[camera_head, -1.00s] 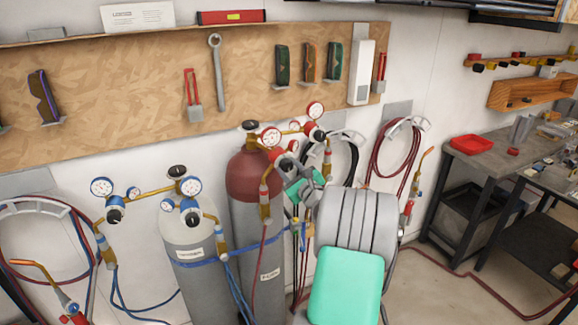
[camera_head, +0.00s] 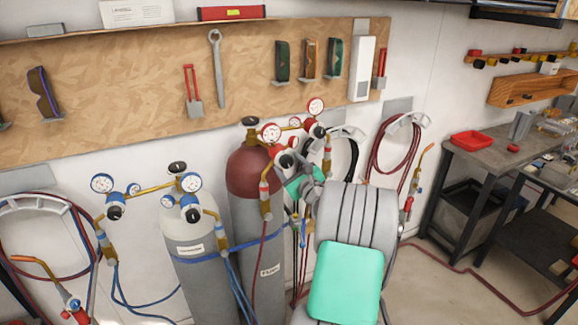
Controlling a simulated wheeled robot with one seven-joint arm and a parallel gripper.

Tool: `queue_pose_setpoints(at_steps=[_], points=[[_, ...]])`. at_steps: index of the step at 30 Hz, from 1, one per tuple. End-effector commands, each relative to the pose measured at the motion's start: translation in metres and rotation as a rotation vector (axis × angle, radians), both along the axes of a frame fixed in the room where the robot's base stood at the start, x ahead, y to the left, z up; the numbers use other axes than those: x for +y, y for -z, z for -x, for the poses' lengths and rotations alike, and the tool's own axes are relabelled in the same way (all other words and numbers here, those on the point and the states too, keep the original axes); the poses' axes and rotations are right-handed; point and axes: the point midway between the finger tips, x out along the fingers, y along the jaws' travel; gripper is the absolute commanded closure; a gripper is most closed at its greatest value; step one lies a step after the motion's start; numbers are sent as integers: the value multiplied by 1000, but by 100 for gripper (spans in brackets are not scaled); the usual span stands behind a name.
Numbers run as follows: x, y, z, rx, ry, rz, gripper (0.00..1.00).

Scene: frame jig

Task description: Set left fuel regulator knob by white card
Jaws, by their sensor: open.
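The white card (camera_head: 136,13) stands on the shelf above the board at the upper left; its print is too small to read. The red-topped fuel cylinder (camera_head: 255,168) carries two regulators with red-rimmed gauges. The left fuel regulator has a gauge (camera_head: 270,133) and what looks like its knob (camera_head: 284,161) just below. My gripper (camera_head: 292,178) is open, close below and right of that knob. The grey and green arm parts hide most of the fingers, and I cannot tell whether they touch the knob.
A grey cylinder (camera_head: 193,255) with blue-rimmed gauges stands to the left. Red and blue hoses hang on the wall and run down between the cylinders. A workbench (camera_head: 480,160) with a red tray stands at the right.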

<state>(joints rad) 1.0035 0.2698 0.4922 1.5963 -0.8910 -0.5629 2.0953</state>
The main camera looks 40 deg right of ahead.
Motion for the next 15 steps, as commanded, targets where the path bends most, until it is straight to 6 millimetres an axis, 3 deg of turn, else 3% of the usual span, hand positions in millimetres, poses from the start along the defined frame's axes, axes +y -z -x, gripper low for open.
queue_pose_setpoints(at_steps=[4,12,15], points=[[3,2,14,0,2,-1,41],[18,3,65,0,4,0,41],[21,2,73,0,1,0,41]])
